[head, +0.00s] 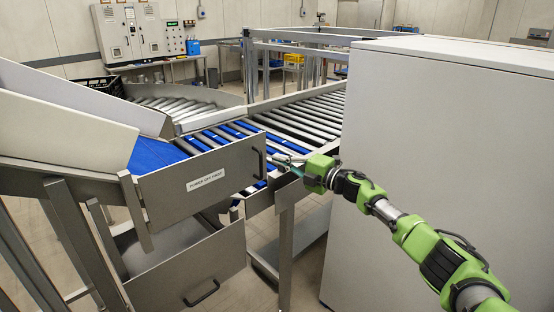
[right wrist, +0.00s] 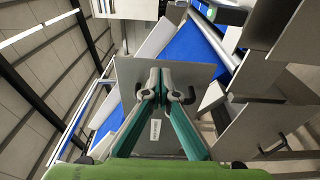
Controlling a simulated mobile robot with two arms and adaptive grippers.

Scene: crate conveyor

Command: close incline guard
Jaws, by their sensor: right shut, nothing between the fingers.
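The incline guard (head: 160,192) is a grey metal panel with a white label and a black handle (head: 259,163) at its right end. It stands upright beside the blue incline belt (head: 152,153); I cannot tell whether it is fully closed. My right gripper (head: 278,161) is just right of the handle, its fingers pointing left; contact is unclear. In the right wrist view the shut, empty fingers (right wrist: 165,84) are in front of the grey guard panel (right wrist: 130,72). My left gripper is in no view.
A lower grey panel (head: 190,268) with a black handle is below the guard. The roller conveyor (head: 310,112) runs behind my gripper. A large white cabinet (head: 420,140) stands close on the right. A metal leg (head: 286,245) stands below my gripper. A control box (head: 128,32) is at the back.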

